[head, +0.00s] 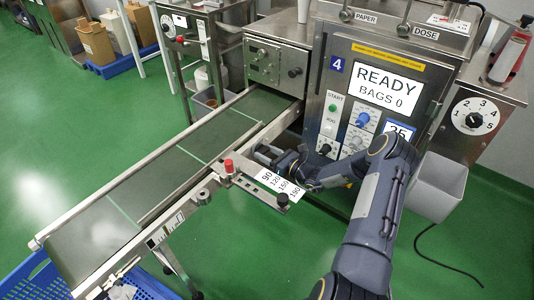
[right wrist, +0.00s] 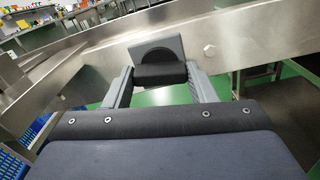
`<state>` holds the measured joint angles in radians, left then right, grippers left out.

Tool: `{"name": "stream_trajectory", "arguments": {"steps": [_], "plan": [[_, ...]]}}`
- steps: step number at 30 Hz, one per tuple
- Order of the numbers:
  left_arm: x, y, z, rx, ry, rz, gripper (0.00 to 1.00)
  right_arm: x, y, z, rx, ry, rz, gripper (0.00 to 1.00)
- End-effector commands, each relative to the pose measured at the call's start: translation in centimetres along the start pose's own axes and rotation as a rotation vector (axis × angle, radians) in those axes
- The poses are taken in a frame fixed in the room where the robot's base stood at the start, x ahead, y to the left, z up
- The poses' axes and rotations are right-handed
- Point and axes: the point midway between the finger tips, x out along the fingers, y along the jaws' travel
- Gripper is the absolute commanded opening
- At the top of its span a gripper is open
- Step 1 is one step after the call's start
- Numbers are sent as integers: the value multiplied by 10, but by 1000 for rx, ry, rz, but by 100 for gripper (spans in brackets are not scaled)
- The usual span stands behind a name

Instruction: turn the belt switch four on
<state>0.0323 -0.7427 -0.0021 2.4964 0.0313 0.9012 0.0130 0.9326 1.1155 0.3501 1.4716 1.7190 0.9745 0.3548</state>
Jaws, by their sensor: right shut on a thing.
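The belt switch (right wrist: 160,73), a black rotary knob on a small grey plate, sits on the metal side of the conveyor, in the upper middle of the right wrist view. My right gripper (head: 272,153) reaches in from the right in the head view, to the near side of the conveyor (head: 180,160) of machine four. Its fingers stand on both sides of the knob and are shut on it. In the head view the gripper mostly hides the knob. I cannot tell whether the switch is on or off. My left gripper is not in view.
The packer (head: 340,95) marked 4 has a display (head: 385,88) reading READY, BAGS 0. A scale bracket (head: 275,185) and a red knob (head: 228,166) stick out close to my gripper. A blue crate (head: 30,285) stands under the belt's near end. A grey bin (head: 437,190) is at the right.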

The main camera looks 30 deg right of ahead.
Motion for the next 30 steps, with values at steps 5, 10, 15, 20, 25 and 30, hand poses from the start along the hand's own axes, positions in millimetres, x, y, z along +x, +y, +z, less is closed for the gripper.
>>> {"name": "stream_trajectory", "arguments": {"steps": [5,10,15,20,25,30], "plan": [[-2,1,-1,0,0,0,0,0,0,0,161,0,-1,28],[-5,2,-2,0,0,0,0,0,0,0,323,0,0,28],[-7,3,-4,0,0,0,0,0,0,0,484,0,-1,28],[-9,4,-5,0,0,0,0,-1,0,0,635,0,-1,28],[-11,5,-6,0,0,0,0,0,0,1,797,-1,-1,28],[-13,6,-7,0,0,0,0,0,0,0,957,0,-1,28]]}}
